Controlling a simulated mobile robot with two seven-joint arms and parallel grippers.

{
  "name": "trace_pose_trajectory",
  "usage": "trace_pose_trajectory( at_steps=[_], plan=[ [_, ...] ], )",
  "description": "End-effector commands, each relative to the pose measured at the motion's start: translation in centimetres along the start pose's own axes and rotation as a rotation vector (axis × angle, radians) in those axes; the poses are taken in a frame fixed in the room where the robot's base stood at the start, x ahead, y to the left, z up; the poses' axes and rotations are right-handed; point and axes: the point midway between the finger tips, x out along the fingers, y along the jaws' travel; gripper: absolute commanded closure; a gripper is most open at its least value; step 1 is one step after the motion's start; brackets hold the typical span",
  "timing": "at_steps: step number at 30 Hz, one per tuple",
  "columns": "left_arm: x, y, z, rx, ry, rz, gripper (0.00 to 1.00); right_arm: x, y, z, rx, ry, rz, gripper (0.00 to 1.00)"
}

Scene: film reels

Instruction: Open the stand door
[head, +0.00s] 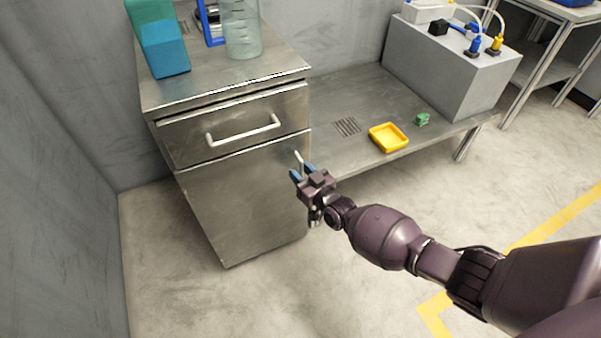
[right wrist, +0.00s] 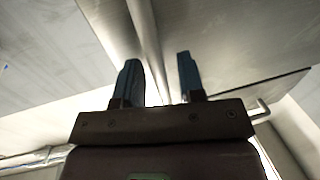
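The stand is a brushed-metal cabinet with a drawer on top and a door (head: 235,200) below. The door looks closed. Its pale handle (head: 299,157) is near the door's upper right edge, partly hidden by my right gripper. My right gripper (head: 303,171) is at this handle, with its two blue fingertips apart. In the right wrist view the fingers (right wrist: 158,78) are also spread, with a bright metal strip running behind the gap. I cannot tell whether they touch the handle. My left gripper is not in view.
The drawer handle (head: 243,131) is above the door. A blue-green box (head: 163,48) and a glass beaker (head: 241,30) stand on top. A low metal bench (head: 345,95) to the right holds a yellow tray (head: 389,138). Floor in front is clear.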

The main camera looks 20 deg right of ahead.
Motion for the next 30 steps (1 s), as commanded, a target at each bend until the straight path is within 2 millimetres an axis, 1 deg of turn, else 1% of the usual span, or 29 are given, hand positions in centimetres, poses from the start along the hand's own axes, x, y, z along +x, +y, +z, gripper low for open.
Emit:
trace_pose_trajectory(
  at_steps=[8, 9, 11, 15, 16, 25, 30],
  plan=[
    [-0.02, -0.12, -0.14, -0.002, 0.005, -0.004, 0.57, 0.14, 0.01, -0.03, 0.000, 0.000, 0.000, 0.64],
    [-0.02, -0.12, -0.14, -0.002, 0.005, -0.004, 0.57, 0.14, 0.01, -0.03, 0.000, 0.000, 0.000, 0.67],
    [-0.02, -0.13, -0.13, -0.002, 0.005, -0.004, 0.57, 0.13, 0.01, -0.03, 0.000, 0.000, 0.000, 0.76],
    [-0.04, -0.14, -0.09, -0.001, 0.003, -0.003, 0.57, 0.12, 0.01, -0.02, 0.000, 0.000, 0.000, 0.98],
    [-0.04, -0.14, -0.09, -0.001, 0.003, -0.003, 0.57, 0.12, 0.01, -0.02, 0.000, 0.000, 0.000, 1.00],
    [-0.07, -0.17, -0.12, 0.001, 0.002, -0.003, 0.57, 0.06, 0.00, -0.04, 0.000, 0.000, 0.002, 1.00],
    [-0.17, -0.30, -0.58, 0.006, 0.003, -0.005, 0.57, -0.44, -0.25, -0.25, 0.001, 0.002, 0.021, 1.00]
  ],
)
